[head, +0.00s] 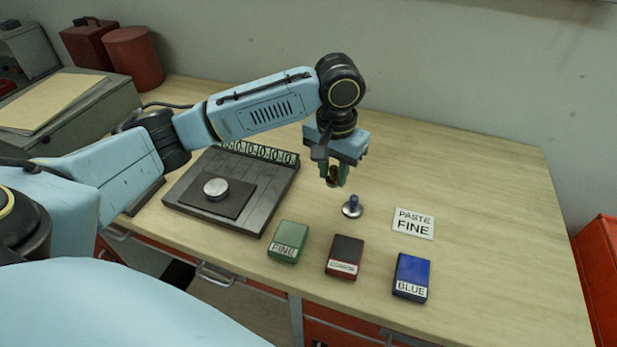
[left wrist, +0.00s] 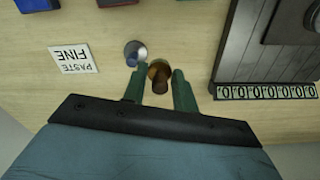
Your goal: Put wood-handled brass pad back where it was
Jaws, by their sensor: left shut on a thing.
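My left gripper (head: 334,178) points down above the bench and is shut on the wood-handled brass pad (head: 332,175). In the left wrist view the pad's brown handle and brass part (left wrist: 159,76) show between the green fingers of the left gripper (left wrist: 158,88). The gripper is behind a small silver pad with a blue handle (head: 352,207), which stands upright on the bench. That blue-handled pad also shows in the left wrist view (left wrist: 135,53), close beside the fingers. I cannot tell how high the brass pad is above the bench. My right gripper is not in view.
A white PASTE FINE card (head: 413,222) lies right of the blue-handled pad. Green (head: 288,241), dark red (head: 344,257) and blue (head: 411,277) boxes stand along the front. A dark plate (head: 232,190) with a silver disc (head: 216,188) lies left. The bench's right side is clear.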

